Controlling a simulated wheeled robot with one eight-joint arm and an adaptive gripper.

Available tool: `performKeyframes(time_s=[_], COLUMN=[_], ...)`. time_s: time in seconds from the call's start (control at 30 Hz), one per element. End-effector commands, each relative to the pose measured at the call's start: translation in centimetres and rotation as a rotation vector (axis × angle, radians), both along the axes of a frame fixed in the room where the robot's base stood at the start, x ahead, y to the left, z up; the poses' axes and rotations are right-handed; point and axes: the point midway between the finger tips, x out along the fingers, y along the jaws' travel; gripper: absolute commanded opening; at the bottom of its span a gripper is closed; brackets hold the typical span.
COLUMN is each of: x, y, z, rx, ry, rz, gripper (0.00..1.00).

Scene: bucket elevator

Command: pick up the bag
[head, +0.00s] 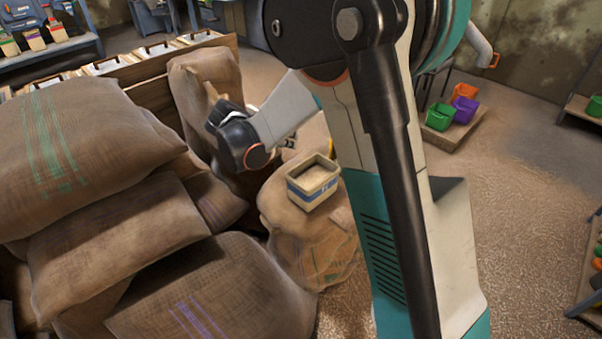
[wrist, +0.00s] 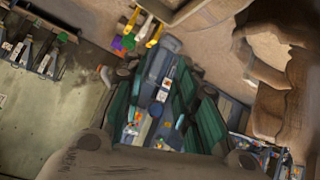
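Several brown burlap bags fill the left of the head view. One with green stripes (head: 60,140) lies on top of the pile, and one with purple stripes (head: 215,290) lies in front. An upright bag (head: 203,75) stands behind them. A rounded bag (head: 315,240) stands right of the pile. The dark end of my arm with my gripper (head: 222,118) is beside the upright bag; I cannot tell whether they touch. The fingertips are not clear in the head view. In the wrist view, a brown-grey surface fills the bottom, and the finger opening cannot be made out.
A small cream tub (head: 313,183) with a blue band sits on the rounded bag, close to my arm. A wooden crate row (head: 130,62) is behind the pile. Coloured buckets (head: 452,108) stand on a low platform at right. The floor (head: 520,215) at right is clear.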

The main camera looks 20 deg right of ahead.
Motion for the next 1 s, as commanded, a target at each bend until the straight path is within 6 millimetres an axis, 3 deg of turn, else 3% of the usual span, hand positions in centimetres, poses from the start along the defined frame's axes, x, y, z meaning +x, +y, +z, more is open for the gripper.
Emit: performKeyframes(time_s=[0.03, 0.2, 0.5, 0.77, 1.0], x=[1.1, 3.6, 5.5, 5.7, 7.1], y=[0.3, 0.9, 1.9, 1.8, -1.8], z=[-1.7, -6.3, -13.4, -15.7, -17.5], rx=[-0.017, -0.075, -0.159, -0.182, -0.182], ry=[-0.023, -0.118, -0.290, -0.349, -0.350], rz=[-0.026, -0.122, -0.248, -0.284, -0.287], gripper=[0.28, 0.28, 0.28, 0.28, 0.28])
